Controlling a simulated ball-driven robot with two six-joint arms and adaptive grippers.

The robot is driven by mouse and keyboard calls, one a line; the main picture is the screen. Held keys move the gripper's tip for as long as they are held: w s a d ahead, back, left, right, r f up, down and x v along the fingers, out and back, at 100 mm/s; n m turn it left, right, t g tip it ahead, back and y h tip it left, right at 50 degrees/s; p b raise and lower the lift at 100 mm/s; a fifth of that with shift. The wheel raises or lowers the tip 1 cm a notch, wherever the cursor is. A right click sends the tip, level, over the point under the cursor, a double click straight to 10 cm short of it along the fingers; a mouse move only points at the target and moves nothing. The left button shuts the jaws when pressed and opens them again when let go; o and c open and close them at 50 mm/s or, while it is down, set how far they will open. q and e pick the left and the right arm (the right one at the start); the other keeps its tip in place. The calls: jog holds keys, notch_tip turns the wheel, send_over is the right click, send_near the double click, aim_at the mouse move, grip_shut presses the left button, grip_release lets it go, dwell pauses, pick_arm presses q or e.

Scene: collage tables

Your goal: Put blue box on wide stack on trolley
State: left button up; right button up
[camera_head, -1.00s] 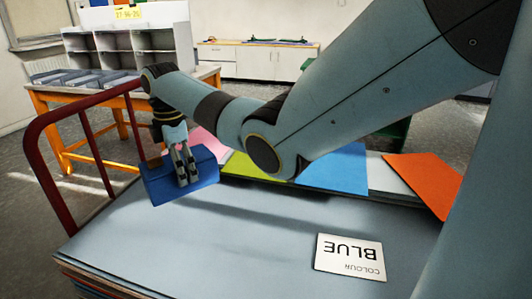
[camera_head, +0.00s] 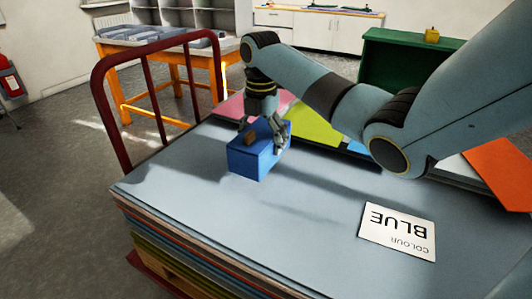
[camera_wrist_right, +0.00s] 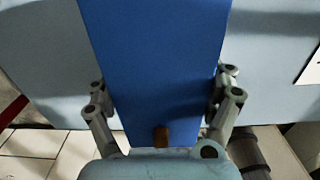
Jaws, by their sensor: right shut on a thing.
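The blue box (camera_head: 250,160) has a small brown knob and is held over the far left part of the wide stack (camera_head: 300,225). The stack is many flat sheets with a pale blue-grey top, lying on the red-railed trolley (camera_head: 98,95). My right gripper (camera_head: 263,132) is shut on the box, with a finger on each side. In the right wrist view the box (camera_wrist_right: 155,60) fills the space between the fingers. I cannot tell whether its underside touches the stack. My left gripper is not in view.
A white card (camera_head: 397,231) reading COLOUR BLUE, upside down, lies on the stack. Pink, lime (camera_head: 315,127) and orange (camera_head: 503,170) sheets lie beyond it. An orange table (camera_head: 165,48) and a green cabinet (camera_head: 400,62) stand behind. The stack's front middle is clear.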

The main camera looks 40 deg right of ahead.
jog(key=shift+s+a+f, duration=0.1)
jog(key=shift+s+f, duration=0.3)
jog(key=shift+s, duration=0.05)
jog(key=shift+f+b, duration=0.6)
jog(key=shift+f, duration=1.3)
jog(key=o, duration=1.1)
notch_tip(320, 180, up, 12)
jog(key=p, duration=0.3)
